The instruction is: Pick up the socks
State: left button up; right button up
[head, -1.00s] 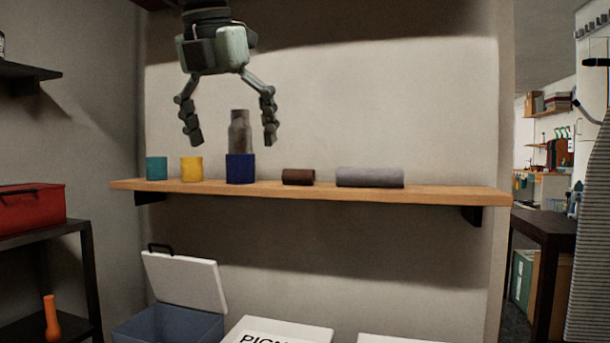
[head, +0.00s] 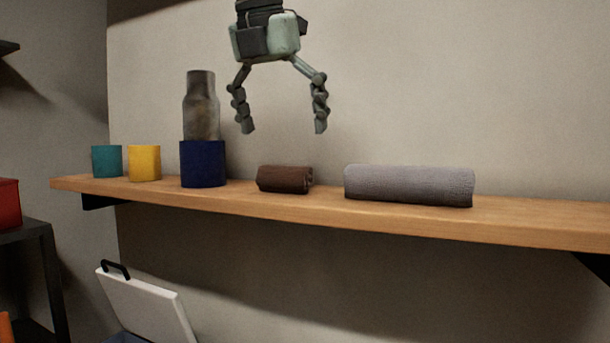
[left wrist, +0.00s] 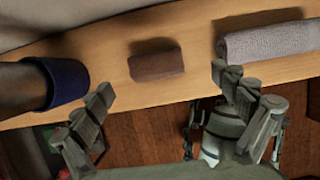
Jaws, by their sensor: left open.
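A small brown rolled bundle (head: 285,179), which looks like the socks, lies on the wooden shelf (head: 400,217) between a dark blue cup and a grey roll. It also shows in the left wrist view (left wrist: 156,65), near the middle. My left gripper (head: 283,130) is open and empty. It hangs above the brown bundle with its fingers pointing down, clear of the shelf. In the left wrist view its fingers (left wrist: 162,92) are spread to either side of the bundle, not touching it. My right gripper is not in view.
The grey rolled towel (head: 409,185) lies right of the bundle. A dark blue cup (head: 203,164) with a grey bottle (head: 201,105) stands left of it. A yellow cup (head: 144,163) and a teal cup (head: 107,161) stand further left. A white lid (head: 148,305) stands open below.

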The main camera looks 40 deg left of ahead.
aim_at(286, 169)
pick_arm(q)
jog(key=shift+w, duration=0.3)
jog(key=shift+w+a+f, duration=0.1)
jog(key=shift+f, duration=0.2)
notch_tip(286, 169, down, 2)
jog(key=shift+w+a+f, duration=0.1)
jog(key=shift+a, duration=0.05)
jog(key=x, duration=0.4)
jog(key=shift+a+f, duration=0.3)
jog(key=shift+f, duration=0.1)
jog(key=shift+r, duration=0.1)
jog(key=c, duration=1.2)
